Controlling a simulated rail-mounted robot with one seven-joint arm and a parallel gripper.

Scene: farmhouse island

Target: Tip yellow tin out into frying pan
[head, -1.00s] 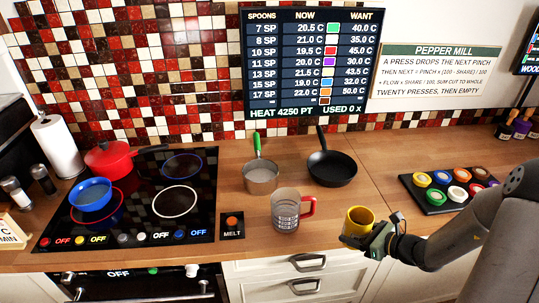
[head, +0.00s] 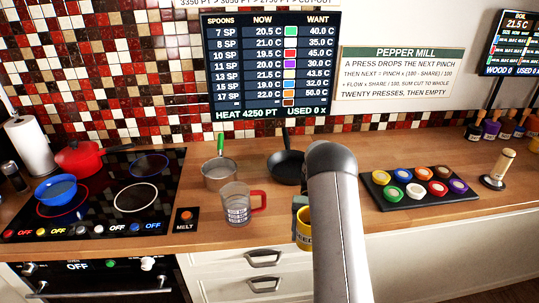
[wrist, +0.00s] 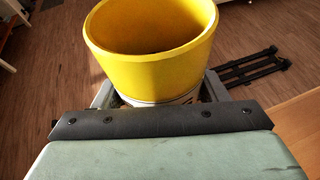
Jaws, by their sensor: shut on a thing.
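The yellow tin (head: 304,238) is upright in my gripper, in front of the counter's front edge in the head view. Its open yellow rim also shows in the wrist view (wrist: 150,50); its inside wall is bare and its bottom is hidden. My gripper (head: 300,205) is shut on the tin, mostly hidden behind my arm. The black frying pan (head: 283,168) sits on the counter against my arm in the picture, beyond the tin. Its right part is hidden by my arm, and its handle points to the wall.
A measuring jug (head: 236,205) with a red handle and a steel saucepan (head: 219,175) with a green handle stand left of the pan. The black hob (head: 100,215) is far left. A black tray of coloured pots (head: 385,205) is right of my arm.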

